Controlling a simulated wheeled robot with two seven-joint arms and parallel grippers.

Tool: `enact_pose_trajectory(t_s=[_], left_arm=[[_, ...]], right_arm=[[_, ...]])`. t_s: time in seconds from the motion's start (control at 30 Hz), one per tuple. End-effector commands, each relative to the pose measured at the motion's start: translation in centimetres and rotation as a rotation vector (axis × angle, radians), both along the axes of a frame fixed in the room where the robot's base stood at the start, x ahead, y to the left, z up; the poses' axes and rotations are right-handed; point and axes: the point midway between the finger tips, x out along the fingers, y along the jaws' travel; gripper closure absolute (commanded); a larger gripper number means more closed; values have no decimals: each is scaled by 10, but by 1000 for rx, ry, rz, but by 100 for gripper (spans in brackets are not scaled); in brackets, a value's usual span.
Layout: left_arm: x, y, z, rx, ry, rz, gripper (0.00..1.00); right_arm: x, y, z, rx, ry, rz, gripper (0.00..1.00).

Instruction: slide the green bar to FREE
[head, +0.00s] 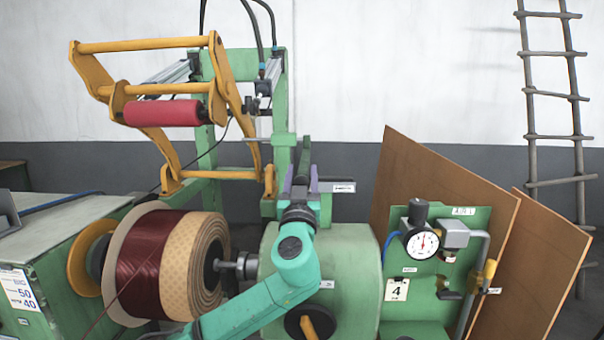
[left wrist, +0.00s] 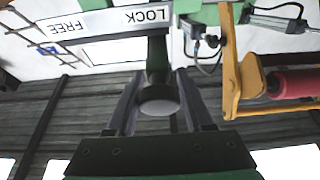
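The green bar (head: 305,155) stands up from the green machine in the middle of the head view. In the left wrist view, which looks upside down, the dark green bar (left wrist: 157,60) ends in a round knob beside the word LOCK on a white label strip (left wrist: 108,24). The word FREE is at the strip's other end, to the left there. My left gripper (head: 301,180) is open, its two fingers either side of the bar; the fingers (left wrist: 158,85) show gaps to it. Whether either touches is unclear. My right gripper is not in view.
A copper-coloured coil (head: 145,258) sits left of my left arm. A yellow frame with a red roller (head: 162,113) stands at the back left. A green gauge panel (head: 455,255) and brown boards (head: 425,180) stand to the right. A ladder leans against the wall.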

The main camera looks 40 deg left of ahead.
Motion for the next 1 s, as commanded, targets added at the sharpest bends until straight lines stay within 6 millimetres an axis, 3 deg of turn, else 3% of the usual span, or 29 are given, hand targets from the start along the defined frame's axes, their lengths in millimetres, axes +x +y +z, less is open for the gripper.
enact_pose_trajectory(t_s=[0.03, 0.1, 0.13, 1.0], left_arm=[[0, 0, 0, 0, 0, 0, 71], [0, 0, 0, -1, 1, 0, 98], [0, 0, 0, -1, 1, 0, 100], [0, -1, -1, -1, 2, -1, 100]], right_arm=[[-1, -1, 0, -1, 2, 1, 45], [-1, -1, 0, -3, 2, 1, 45], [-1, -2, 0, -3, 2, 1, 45], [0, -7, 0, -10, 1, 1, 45]])
